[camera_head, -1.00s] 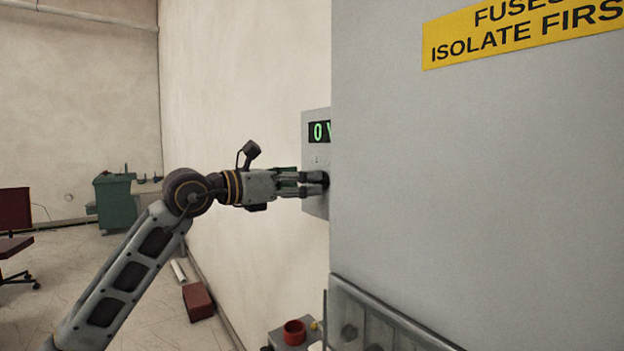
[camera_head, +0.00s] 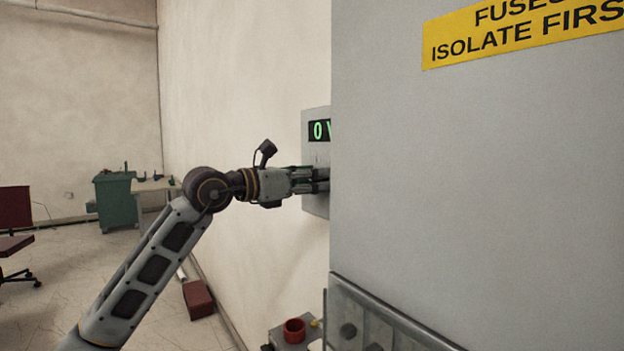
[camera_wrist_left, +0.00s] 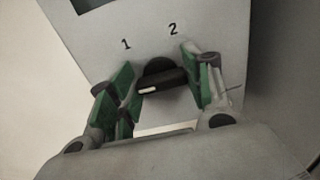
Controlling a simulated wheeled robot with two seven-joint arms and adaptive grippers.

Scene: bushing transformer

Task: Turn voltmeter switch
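The voltmeter panel (camera_head: 316,160) is a grey box on the wall, with a green digital display (camera_head: 320,131) reading "0 V" as far as it shows. In the left wrist view its black switch knob (camera_wrist_left: 162,76) has a white mark at its lower left end, below the numbers 1 and 2. My left gripper (camera_head: 326,180) is at the panel, its tips partly hidden by the grey cabinet edge. In the left wrist view its green-padded fingers (camera_wrist_left: 160,82) are apart, one on each side of the knob. The right pad is close to the knob; contact is unclear. My right gripper is out of view.
A large grey cabinet (camera_head: 480,180) with a yellow warning sign (camera_head: 525,32) fills the right side. A grey box with a red round part (camera_head: 295,331) is below the panel. A red box (camera_head: 198,299) lies on the floor by the wall.

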